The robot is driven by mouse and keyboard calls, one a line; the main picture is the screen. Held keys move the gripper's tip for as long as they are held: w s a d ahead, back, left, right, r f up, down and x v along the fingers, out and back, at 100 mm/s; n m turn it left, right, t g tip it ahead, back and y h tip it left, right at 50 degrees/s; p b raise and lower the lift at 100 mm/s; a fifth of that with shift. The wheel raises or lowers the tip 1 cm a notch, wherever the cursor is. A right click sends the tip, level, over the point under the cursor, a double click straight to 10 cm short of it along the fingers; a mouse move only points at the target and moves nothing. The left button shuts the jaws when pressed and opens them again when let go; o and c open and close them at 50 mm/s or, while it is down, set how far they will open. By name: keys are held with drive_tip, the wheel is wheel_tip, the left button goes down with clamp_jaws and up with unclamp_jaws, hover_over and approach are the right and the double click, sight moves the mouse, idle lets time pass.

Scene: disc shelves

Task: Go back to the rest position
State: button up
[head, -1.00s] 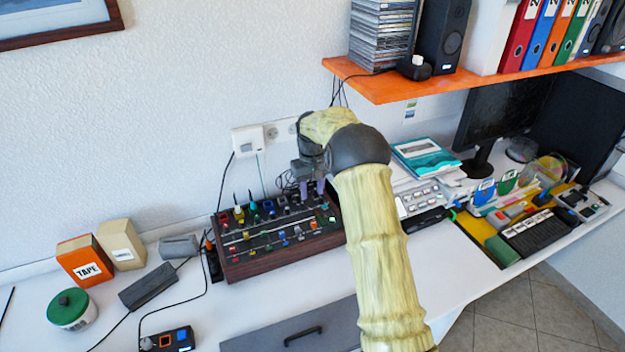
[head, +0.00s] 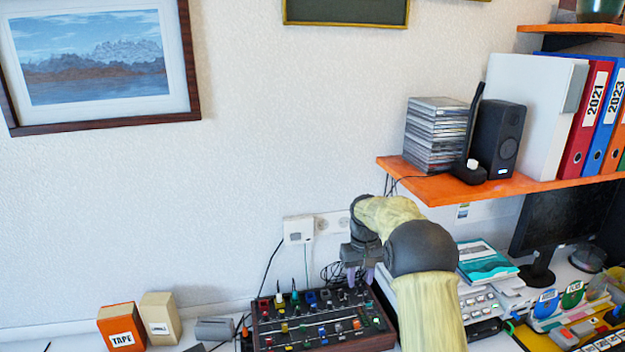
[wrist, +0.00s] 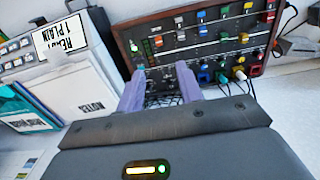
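My gripper (head: 360,274) hangs above the right part of the mixer panel (head: 320,330), a dark wood-framed box with colored knobs and sliders on the white desk. In the wrist view, two purple fingers (wrist: 160,92) stand apart with nothing between them. The mixer panel (wrist: 205,38) shows beyond the fingertips. My arm, in a yellowish cover, comes up from the lower right of the head view and bends down at the wrist.
An orange shelf (head: 430,186) above right holds a CD stack (head: 433,136), a speaker (head: 499,140) and binders (head: 598,120). A wall box (head: 298,230) is behind the gripper. An orange tape box (head: 121,327) stands left. Papers (head: 485,262) and a monitor (head: 560,225) are right.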

drive_tip(key=s+r+m+t+p, duration=0.1)
drive_tip(key=s+r, duration=0.1)
drive_tip(key=s, duration=1.4)
drive_tip(key=s+r+m+t+p, duration=0.1)
drive_tip(key=s+r+p, duration=0.1)
drive_tip(key=s, duration=1.4)
drive_tip(key=shift+a+r, duration=0.15)
drive_tip(key=shift+r, duration=0.05)
